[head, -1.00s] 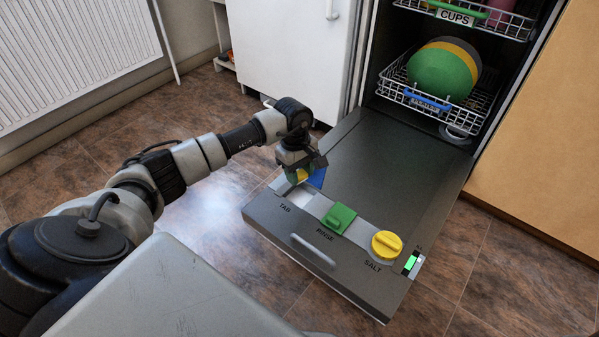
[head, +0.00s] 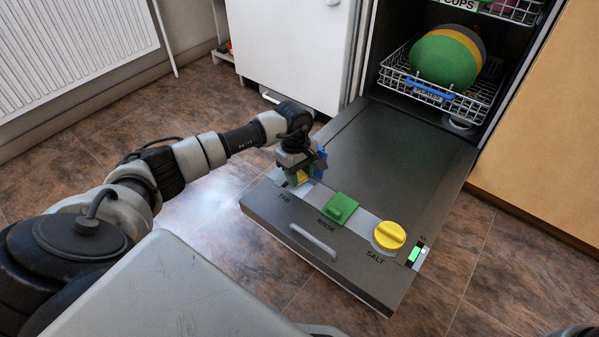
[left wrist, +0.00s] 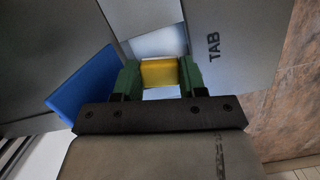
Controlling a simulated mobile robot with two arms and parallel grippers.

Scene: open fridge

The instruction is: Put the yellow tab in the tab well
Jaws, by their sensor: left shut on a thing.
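My left gripper (head: 297,180) is shut on the yellow tab (left wrist: 160,73), which sits between its green fingers in the left wrist view. It holds the tab at the tab well (left wrist: 157,43), a pale recess beside the word TAB on the open door. The raised blue lid (left wrist: 82,86) stands beside the gripper; it also shows in the head view (head: 321,160). The gripper hides most of the well in the head view. I cannot tell whether the tab touches the well floor. My right gripper is not in view.
The open dishwasher door (head: 395,150) lies flat. A shut green RINSE cover (head: 339,208) and a yellow SALT cap (head: 389,235) are to the right of the well. The lower rack (head: 470,107) holds plates (head: 440,62). A door handle (head: 312,241) is at the front.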

